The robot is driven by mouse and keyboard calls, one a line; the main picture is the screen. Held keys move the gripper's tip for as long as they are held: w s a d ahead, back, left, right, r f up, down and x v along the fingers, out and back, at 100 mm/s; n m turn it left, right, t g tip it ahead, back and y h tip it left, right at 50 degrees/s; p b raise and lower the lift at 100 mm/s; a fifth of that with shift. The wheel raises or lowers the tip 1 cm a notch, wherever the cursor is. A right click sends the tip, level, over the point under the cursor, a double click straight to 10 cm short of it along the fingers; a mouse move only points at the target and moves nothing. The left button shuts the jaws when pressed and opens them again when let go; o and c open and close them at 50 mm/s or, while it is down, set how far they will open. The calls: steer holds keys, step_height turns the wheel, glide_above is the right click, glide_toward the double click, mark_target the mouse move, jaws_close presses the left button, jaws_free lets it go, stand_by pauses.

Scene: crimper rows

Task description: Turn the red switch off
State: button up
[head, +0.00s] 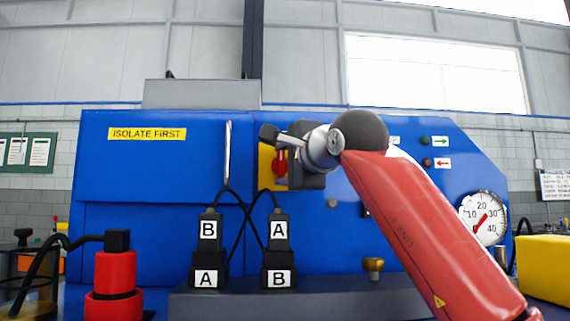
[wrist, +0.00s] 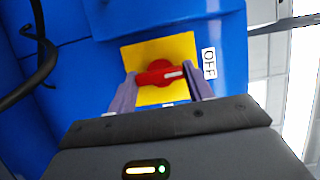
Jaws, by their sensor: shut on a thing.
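The red switch (wrist: 158,74) is a rotary knob on a yellow plate (wrist: 182,47) on the blue machine front. In the wrist view, its white mark points right, toward the side where the white OFF label (wrist: 209,63) is. My gripper (wrist: 161,76) is shut on the knob, with one grey finger on each side of it. A second white label below the knob is mostly hidden by my gripper. In the head view, the red switch (head: 280,162) shows only in part, at the left of my gripper (head: 284,152).
A yellow ISOLATE FIRST sign (head: 147,134) is on the blue machine (head: 150,180). Black plugs marked A and B (head: 207,250) stand below the switch. A pressure gauge (head: 484,218) and a yellow box (head: 545,268) are at the right. A red connector (head: 115,272) stands at the left.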

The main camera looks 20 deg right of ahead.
steer(key=shift+f, duration=0.1)
steer(key=o, duration=1)
steer(key=shift+a, duration=0.1)
steer(key=s, duration=0.2)
steer(key=s+d+b, duration=0.1)
steer(key=s, duration=0.4)
steer(key=shift+s+d+b, duration=0.3)
steer(key=shift+s, duration=0.05)
